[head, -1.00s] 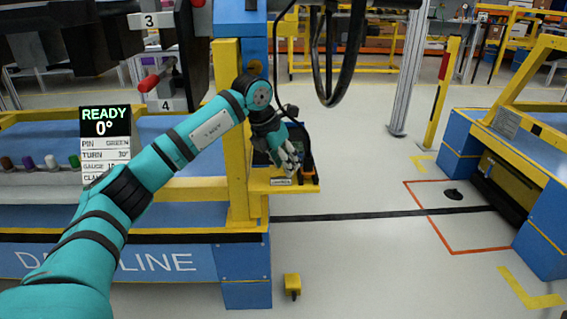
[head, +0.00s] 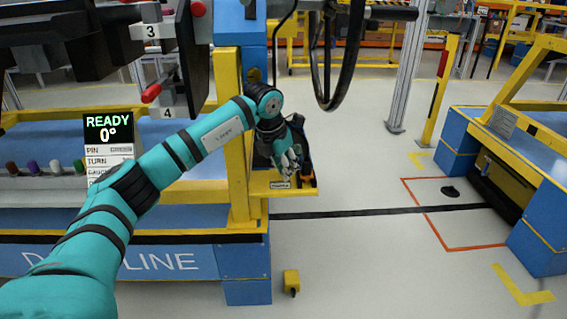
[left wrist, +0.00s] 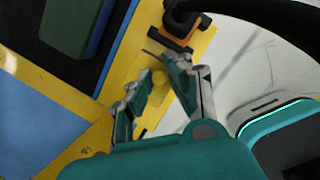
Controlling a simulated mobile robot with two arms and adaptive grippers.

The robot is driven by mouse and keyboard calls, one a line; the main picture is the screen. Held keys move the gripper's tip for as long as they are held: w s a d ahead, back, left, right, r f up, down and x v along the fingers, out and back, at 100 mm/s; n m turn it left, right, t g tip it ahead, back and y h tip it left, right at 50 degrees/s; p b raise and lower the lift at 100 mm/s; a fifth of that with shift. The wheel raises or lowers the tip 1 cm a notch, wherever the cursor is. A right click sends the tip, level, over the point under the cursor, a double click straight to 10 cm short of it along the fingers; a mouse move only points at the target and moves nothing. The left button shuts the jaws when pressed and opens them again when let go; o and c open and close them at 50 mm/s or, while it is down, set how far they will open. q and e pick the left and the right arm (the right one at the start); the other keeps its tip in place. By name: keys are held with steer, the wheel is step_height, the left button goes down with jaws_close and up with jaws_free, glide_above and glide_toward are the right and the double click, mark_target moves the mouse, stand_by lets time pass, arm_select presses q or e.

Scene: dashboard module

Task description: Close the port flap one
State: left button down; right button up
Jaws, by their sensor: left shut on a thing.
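My left gripper (head: 288,164) reaches over the small yellow shelf (head: 258,187) on the right end of the blue and yellow workstation. In the left wrist view, its fingers (left wrist: 153,80) point down at the yellow shelf surface (left wrist: 206,40). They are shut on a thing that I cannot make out. The dark dashboard module (head: 196,60) hangs at the upper left, with red-tipped handles and white labels 3 (head: 151,31) and 4 (head: 167,112). I cannot make out port flap one. My right gripper is not in view.
A black and orange tool (left wrist: 176,40) sits on the shelf close beside the left fingers. A black steering wheel (head: 352,60) hangs above and to the right. A yellow upright (head: 238,150) stands beside my left forearm.

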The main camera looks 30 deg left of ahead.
arm_select(q)
steer(key=c, duration=1.3)
jaws_free()
steer(key=shift+o, duration=0.2)
steer(key=v, duration=1.2)
